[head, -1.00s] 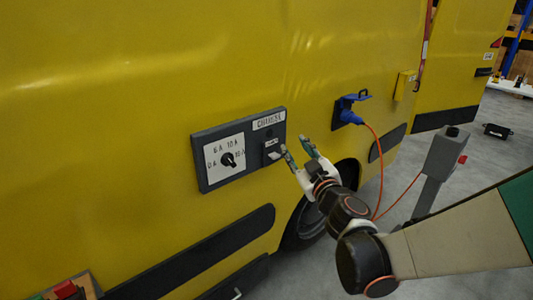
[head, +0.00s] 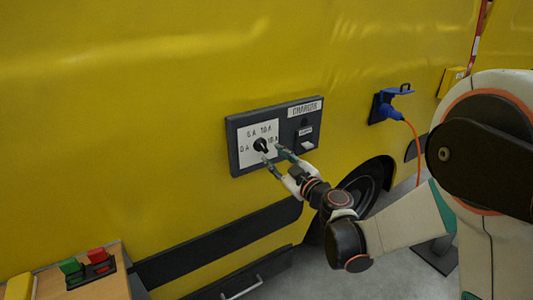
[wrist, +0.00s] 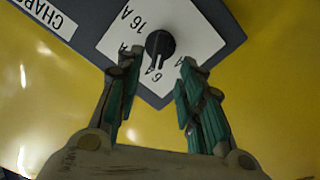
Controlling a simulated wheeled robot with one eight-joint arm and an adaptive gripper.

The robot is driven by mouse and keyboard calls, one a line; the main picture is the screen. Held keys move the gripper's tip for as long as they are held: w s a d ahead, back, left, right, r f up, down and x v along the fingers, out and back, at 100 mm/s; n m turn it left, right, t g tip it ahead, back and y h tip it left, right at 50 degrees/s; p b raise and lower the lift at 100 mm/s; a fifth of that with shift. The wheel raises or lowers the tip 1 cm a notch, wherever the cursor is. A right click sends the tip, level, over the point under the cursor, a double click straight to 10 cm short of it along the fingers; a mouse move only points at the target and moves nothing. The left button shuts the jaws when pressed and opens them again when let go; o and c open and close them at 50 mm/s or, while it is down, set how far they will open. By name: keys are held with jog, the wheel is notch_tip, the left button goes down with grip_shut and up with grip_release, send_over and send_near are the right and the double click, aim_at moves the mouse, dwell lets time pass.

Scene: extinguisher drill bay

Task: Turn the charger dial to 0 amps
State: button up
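The charger panel (head: 235,155) is a dark box on the yellow van side. Its dial (head: 261,145) is a black knob on a white plate marked 0 A, 6 A, 10 A and 16 A. In the wrist view the knob (wrist: 160,42) has a white mark pointing down, seemingly toward the 6 A label. My gripper (head: 271,153) is at the plate, open. In the wrist view its fingertips (wrist: 158,60) are apart, to either side of the knob's lower end. I cannot tell whether they touch it. The fingers partly cover the labels.
A white-tipped switch (head: 305,144) sits on the panel right of the dial. A blue plug (head: 391,111) with an orange cable is farther right. A wooden bench (head: 110,287) with red and green buttons (head: 97,255) stands at the lower left. A dark van trim strip runs below the panel.

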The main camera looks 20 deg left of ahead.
aim_at(264, 148)
jog(key=b+x, duration=0.1)
jog(key=x, duration=0.5)
jog(key=shift+w+a, duration=0.1)
grip_shut()
